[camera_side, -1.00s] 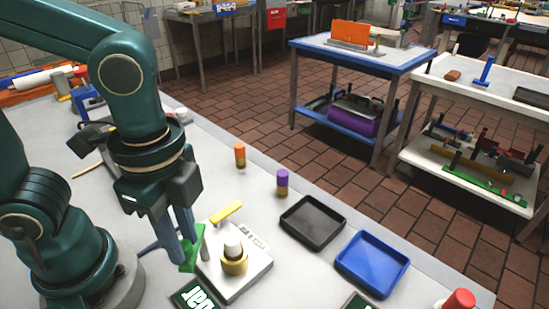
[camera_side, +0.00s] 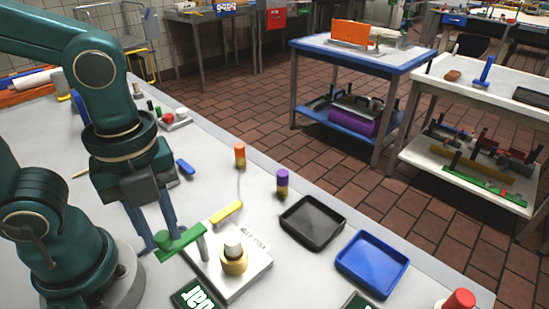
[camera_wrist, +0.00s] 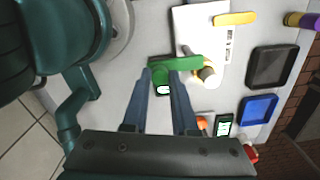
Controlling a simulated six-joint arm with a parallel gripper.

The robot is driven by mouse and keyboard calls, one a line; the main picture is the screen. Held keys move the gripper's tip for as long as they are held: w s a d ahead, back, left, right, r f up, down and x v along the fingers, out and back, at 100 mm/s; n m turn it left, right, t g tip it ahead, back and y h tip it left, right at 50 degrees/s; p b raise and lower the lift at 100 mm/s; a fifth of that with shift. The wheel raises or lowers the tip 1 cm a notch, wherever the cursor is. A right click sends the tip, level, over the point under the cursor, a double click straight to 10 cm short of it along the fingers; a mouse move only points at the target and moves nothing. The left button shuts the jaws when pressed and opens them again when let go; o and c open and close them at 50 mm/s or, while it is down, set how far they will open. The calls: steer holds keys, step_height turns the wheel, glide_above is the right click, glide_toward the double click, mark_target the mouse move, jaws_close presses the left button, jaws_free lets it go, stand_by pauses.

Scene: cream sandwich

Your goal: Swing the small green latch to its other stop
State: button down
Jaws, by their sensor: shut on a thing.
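The green latch (camera_side: 186,239) is a short flat bar by a grey post (camera_side: 203,246) at the left edge of a white plate (camera_side: 228,285). It points left, past the plate's edge. In the wrist view the latch (camera_wrist: 185,63) lies across the picture, with a rounded knob end (camera_wrist: 160,76) at its left. My gripper (camera_side: 160,246) has its two blue-grey fingers on either side of that knob end, shut on it; they also show in the wrist view (camera_wrist: 161,82). Exact finger contact is partly hidden.
A black tray (camera_side: 313,222) and a blue tray (camera_side: 372,265) lie right. Orange (camera_side: 240,154) and purple (camera_side: 282,182) cylinders stand behind. Table between them is clear.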

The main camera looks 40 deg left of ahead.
mark_target(162, 234)
steer(key=shift+a, duration=0.1)
stand_by(0.5)
steer(key=c, duration=0.7)
jaws_free()
steer(key=shift+r, duration=2.55)
steer(key=shift+a+r, duration=0.15)
steer(key=shift+a, duration=0.2)
steer(key=w+a+n+t, duration=0.1)
steer(key=n+t, duration=0.1)
steer(key=n, duration=0.5)
steer(key=w+a+n+t, duration=0.1)
steer(key=w+n, duration=0.1)
steer(key=n, duration=0.5)
steer(key=w+a+f+n+t, duration=0.1)
steer(key=n+t, duration=0.1)
steer(key=n, duration=0.4)
steer(key=shift+w+n+t, duration=0.3)
steer(key=shift+w+n, duration=0.1)
